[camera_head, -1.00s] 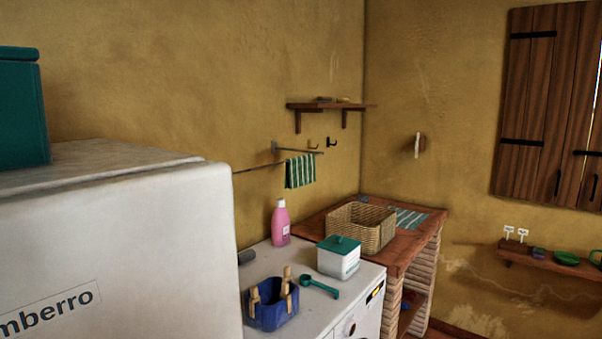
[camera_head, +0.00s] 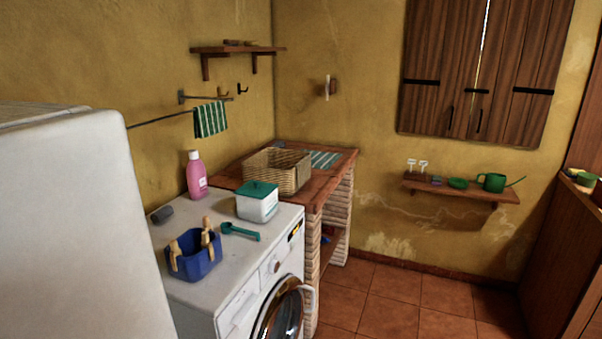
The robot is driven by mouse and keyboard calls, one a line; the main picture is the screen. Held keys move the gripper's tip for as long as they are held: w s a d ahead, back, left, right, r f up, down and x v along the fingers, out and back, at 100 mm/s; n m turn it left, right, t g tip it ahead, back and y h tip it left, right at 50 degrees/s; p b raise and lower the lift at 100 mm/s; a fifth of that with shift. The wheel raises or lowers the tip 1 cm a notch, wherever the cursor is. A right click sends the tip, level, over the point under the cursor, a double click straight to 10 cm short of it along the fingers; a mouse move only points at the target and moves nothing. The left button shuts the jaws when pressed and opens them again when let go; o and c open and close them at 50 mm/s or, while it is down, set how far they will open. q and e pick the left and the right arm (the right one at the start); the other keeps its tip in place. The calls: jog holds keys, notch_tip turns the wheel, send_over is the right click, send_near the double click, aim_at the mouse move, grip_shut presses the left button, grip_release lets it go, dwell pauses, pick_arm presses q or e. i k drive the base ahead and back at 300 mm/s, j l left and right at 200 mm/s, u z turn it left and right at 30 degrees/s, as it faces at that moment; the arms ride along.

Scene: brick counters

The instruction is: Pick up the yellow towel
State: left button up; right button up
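I see no yellow towel in the head view. A green towel with pale stripes (camera_head: 210,119) hangs from the wall rail at the left. Neither of my grippers is in view.
A white washing machine (camera_head: 225,290) holds a blue peg basket (camera_head: 193,259), a pink bottle (camera_head: 196,176), a white box with a green lid (camera_head: 257,203) and a green scoop (camera_head: 240,232). A white fridge (camera_head: 75,220) stands left. The tiled floor (camera_head: 400,305) is clear.

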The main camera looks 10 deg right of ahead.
aim_at(303, 167)
jog(key=i+u, duration=0.1)
jog(key=u, duration=0.55)
jog(key=i+l+u, duration=0.15)
jog(key=l+u, duration=0.15)
jog(key=i+l+u, duration=0.15)
jog(key=l+u, duration=0.15)
jog(key=l, duration=0.15)
jog(key=l+u, duration=0.3)
jog(key=i+l, duration=0.05)
jog(key=l, duration=0.05)
